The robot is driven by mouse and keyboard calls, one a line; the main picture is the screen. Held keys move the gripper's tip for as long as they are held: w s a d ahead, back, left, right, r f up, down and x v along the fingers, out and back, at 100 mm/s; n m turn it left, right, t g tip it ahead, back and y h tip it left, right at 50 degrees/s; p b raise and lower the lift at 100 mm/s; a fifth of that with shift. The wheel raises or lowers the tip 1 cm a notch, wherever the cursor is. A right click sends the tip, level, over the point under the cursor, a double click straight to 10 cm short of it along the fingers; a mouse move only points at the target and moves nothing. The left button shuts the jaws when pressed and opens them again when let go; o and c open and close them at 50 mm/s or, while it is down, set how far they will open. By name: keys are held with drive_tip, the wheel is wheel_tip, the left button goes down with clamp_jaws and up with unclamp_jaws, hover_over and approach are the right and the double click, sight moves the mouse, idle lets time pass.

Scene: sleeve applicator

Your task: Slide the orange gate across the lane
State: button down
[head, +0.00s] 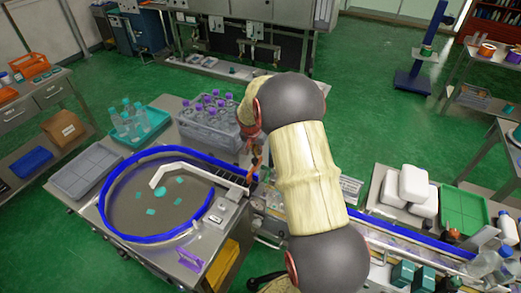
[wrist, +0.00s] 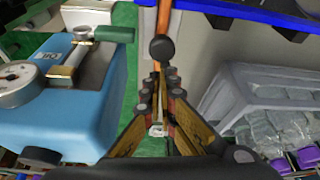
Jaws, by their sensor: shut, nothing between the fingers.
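In the wrist view a narrow orange bar (wrist: 164,16), which looks like part of the gate, comes down from the top edge. A dark round knob (wrist: 162,49) sits at its lower end. My gripper (wrist: 157,80) is shut and empty, its fingertips just below the knob in the picture; I cannot tell whether they touch. In the head view my gripper (head: 255,165) is low over the lane exit at the right of the blue-rimmed round table (head: 128,237). My arm hides much of the lane there, and I cannot make out the gate clearly.
A grey crate of purple-capped bottles (head: 212,122) stands behind the lane exit, close to my gripper. A blue machine with a gauge (wrist: 60,110) is at the left in the wrist view. White packs (head: 418,187) and a green tray (head: 462,208) lie at the right.

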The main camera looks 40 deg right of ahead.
sight(255, 160)
drive_tip(key=a, duration=0.1)
drive_tip(key=s+a, duration=0.1)
drive_tip(key=a+b, duration=0.1)
drive_tip(key=shift+s+a+f, duration=0.15)
drive_tip(key=shift+s, duration=0.1)
drive_tip(key=v, duration=1.2)
drive_tip(key=shift+w, duration=0.15)
